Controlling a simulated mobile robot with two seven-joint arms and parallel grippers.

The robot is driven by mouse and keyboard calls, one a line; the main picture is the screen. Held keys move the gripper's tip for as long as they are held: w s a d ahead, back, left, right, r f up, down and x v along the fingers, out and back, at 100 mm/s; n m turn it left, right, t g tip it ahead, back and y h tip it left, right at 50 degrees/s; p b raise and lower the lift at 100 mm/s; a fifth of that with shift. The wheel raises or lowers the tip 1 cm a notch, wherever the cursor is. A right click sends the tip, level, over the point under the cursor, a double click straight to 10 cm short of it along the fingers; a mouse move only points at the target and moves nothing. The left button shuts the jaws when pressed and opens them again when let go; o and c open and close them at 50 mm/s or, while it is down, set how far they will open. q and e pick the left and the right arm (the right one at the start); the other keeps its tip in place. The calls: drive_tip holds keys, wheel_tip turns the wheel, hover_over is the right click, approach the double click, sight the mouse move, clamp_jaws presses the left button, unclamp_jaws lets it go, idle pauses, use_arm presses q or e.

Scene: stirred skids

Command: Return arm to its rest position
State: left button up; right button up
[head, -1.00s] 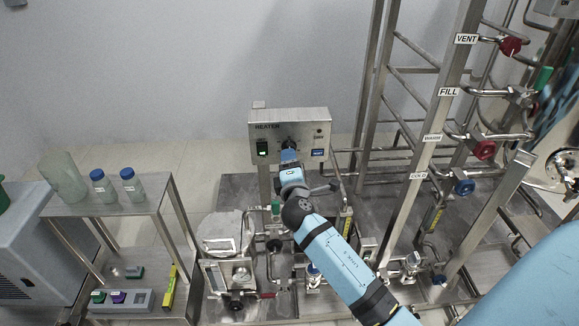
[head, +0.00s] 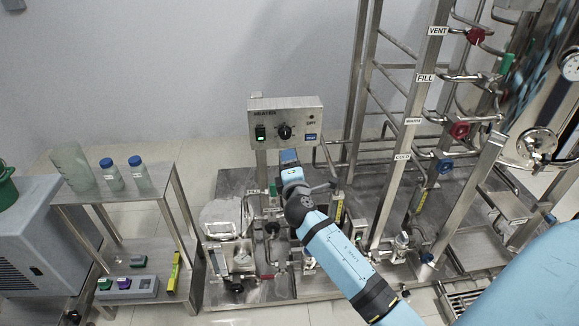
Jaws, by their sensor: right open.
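My right arm comes in from the lower right and reaches up to the middle of the picture. My right gripper (head: 289,156) shows just below the heater box (head: 306,112) in the picture, with its fingers pointing away from me. It is open and I see nothing held in it. The heater's black knob (head: 284,132) is in plain view above the fingertips, and a gap shows between them. My left gripper is not in view.
A steel skid frame with VENT, FILL and COLD labels and red and blue valves (head: 459,130) stands at the right. Pipework lies below my right gripper. A steel cart (head: 125,193) with two blue-capped bottles stands at the left. The wall behind is bare.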

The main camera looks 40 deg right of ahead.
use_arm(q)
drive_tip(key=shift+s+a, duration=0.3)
use_arm(e)
drive_tip(key=shift+s+a, duration=0.15)
drive_tip(key=shift+s, duration=0.15)
